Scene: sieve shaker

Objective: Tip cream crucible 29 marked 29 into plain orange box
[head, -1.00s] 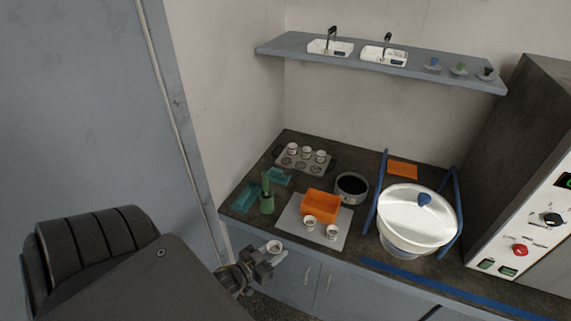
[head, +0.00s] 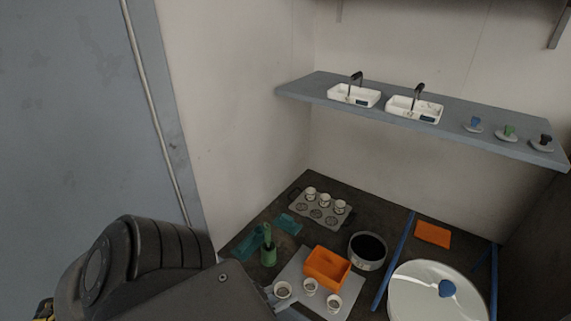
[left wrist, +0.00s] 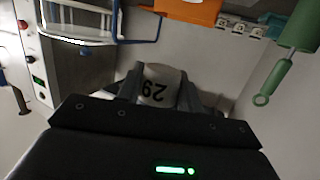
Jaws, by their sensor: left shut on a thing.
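The cream crucible 29 (head: 283,289) is in my left gripper (head: 282,297), upright in the head view, near the front left edge of the grey mat. The plain orange box (head: 326,268) stands on the mat, behind and to the right of the held crucible. An orange face, likely the box (left wrist: 188,10), shows at the top of the left wrist view. What lies inside the crucible is not clear. My right gripper is out of view.
Two cream crucibles (head: 310,286) (head: 333,303) stand on the mat (head: 290,270) before the box. A green holder (head: 268,254) with a handled tool stands left.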

